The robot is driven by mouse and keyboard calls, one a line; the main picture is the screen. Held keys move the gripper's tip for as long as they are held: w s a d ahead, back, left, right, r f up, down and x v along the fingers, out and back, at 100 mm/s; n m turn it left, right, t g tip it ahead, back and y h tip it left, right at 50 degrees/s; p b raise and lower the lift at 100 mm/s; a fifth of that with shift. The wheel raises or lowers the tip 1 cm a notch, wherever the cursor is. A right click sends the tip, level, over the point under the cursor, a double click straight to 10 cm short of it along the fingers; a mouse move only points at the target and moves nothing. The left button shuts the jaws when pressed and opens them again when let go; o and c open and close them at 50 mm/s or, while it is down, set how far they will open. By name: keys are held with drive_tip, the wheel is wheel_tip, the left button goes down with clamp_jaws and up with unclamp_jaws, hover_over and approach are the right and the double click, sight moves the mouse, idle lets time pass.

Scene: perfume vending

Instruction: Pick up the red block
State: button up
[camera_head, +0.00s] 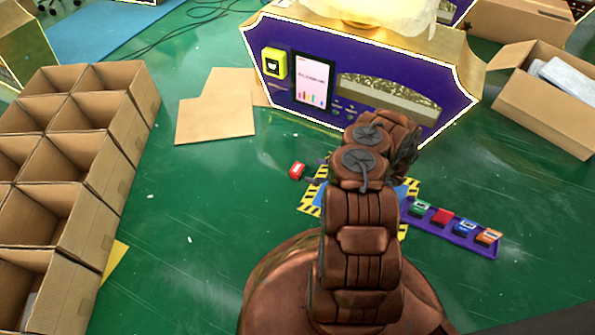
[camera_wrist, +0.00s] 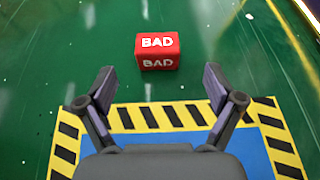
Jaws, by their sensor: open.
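A red block (camera_wrist: 157,51) with white "BAD" lettering lies on the green floor in the wrist view, just past the striped border. In the head view the red block (camera_head: 297,170) lies left of my arm. My gripper (camera_wrist: 158,84) is open and empty. Its two fingers point toward the block, one on each side of the line to it, and the block is beyond the fingertips, apart from them. In the head view my arm hides most of the gripper.
A blue mat with a yellow-black border (camera_wrist: 187,114) lies under my gripper. A purple tray (camera_head: 480,246) holds several coloured blocks, one red. A purple vending machine (camera_head: 276,90) stands behind. Cardboard boxes (camera_head: 112,120) line the left. Green floor between is clear.

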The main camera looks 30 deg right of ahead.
sight(302, 170)
drive_tip(key=b+x, duration=0.1)
drive_tip(key=x, duration=0.1)
drive_tip(key=b+x, duration=0.1)
drive_tip(key=x, duration=0.1)
drive_tip(key=b+x, duration=0.2)
drive_tip(key=shift+w+a+f, duration=0.1)
drive_tip(key=shift+a+f, duration=0.15)
drive_tip(key=shift+f, duration=0.15)
drive_tip(key=shift+w+a, duration=0.2)
drive_tip(key=shift+w, duration=0.3)
drive_tip(key=shift+c, duration=0.2)
drive_tip(key=c, duration=1.2)
